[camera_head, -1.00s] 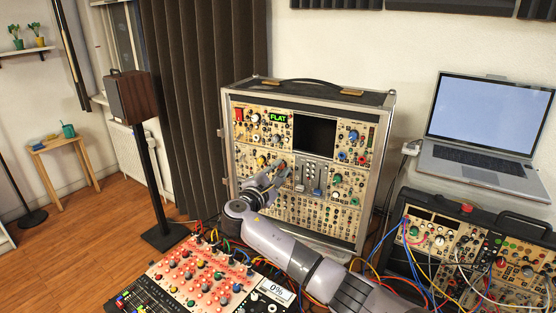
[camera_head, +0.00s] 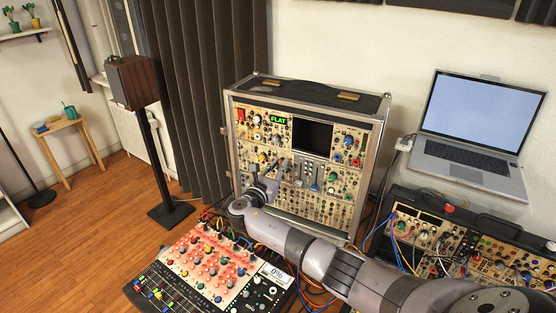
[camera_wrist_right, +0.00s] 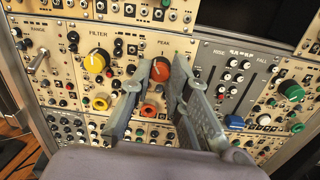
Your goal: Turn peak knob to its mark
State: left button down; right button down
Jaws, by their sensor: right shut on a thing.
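The peak knob (camera_wrist_right: 161,69) is an orange-red knob under the printed word PEAK on the modular synth case's panel, in the middle of the right wrist view. My right gripper (camera_wrist_right: 162,70) has one finger on each side of it and is shut on it. A pale pointer line shows on the knob's face; I cannot make out its target mark. In the head view my right gripper (camera_head: 273,170) reaches the lower left part of the upright synth case (camera_head: 378,140), hiding the knob there. The case's green display (camera_head: 278,120) reads FLAT. My left gripper is not in view.
In the wrist view, a yellow knob (camera_wrist_right: 94,62) sits left of the peak knob, another orange-red knob (camera_wrist_right: 149,109) below, and sliders (camera_wrist_right: 228,91) to the right. A red-topped controller (camera_head: 205,262), loose cables and a second synth case (camera_head: 480,226) stand near my right arm.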

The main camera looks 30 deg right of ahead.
jog(key=n+p, duration=0.1)
jog(key=n, duration=1.8)
jog(key=shift+f+n+g, duration=0.15)
jog(key=shift+n+g, duration=0.25)
jog(key=shift+a, duration=0.1)
jog(key=c, duration=1.5)
grip_release()
jog(key=shift+w, duration=0.1)
